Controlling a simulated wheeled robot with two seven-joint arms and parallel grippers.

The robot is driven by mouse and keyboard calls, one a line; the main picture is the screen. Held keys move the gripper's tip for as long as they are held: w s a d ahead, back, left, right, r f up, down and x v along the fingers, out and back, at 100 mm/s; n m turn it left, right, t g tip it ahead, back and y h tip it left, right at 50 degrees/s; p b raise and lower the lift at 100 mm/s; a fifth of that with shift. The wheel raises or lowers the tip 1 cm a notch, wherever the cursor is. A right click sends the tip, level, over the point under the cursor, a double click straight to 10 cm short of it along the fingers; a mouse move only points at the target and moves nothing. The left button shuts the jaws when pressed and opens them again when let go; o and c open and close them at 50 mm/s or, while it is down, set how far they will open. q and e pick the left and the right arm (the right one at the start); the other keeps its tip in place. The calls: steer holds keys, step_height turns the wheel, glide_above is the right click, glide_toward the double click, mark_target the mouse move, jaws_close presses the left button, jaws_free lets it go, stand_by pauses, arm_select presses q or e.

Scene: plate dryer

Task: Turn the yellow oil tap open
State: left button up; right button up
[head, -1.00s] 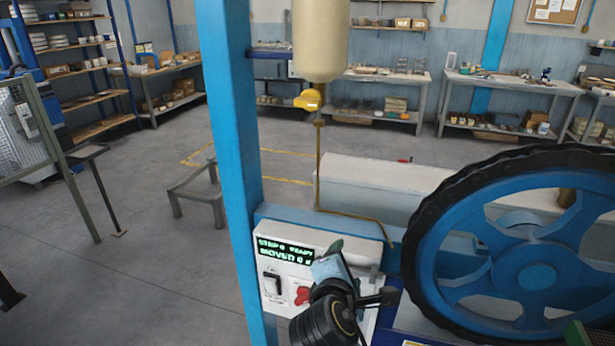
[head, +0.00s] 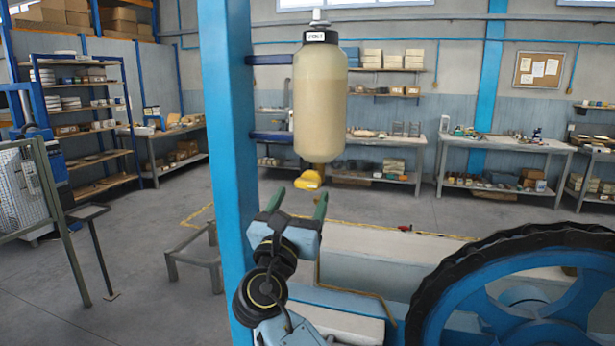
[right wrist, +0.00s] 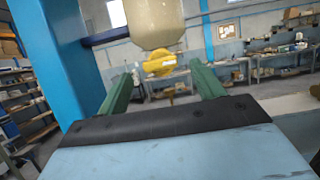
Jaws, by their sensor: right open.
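The yellow oil tap (head: 309,180) sits at the bottom of a cream oil bottle (head: 320,105) in the head view. My right gripper (head: 298,203) is just below the tap in that picture, fingers pointing up, open and empty. In the right wrist view the yellow tap (right wrist: 160,64) appears between and beyond the two green fingertips (right wrist: 166,80), apart from them. The oil bottle (right wrist: 155,22) is above it. My left gripper is not in view.
A blue post (head: 228,170) stands close to the left of my right gripper. A large blue wheel with a black rim (head: 530,295) is at the lower right. A thin brass pipe (head: 352,293) runs below the tap. Shelves and benches (head: 500,150) stand far back.

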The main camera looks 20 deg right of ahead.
mark_target(306, 186)
steer(key=p+x, duration=0.1)
steer(key=x, duration=0.4)
steer(key=shift+w+d, duration=0.1)
steer(key=c, duration=1)
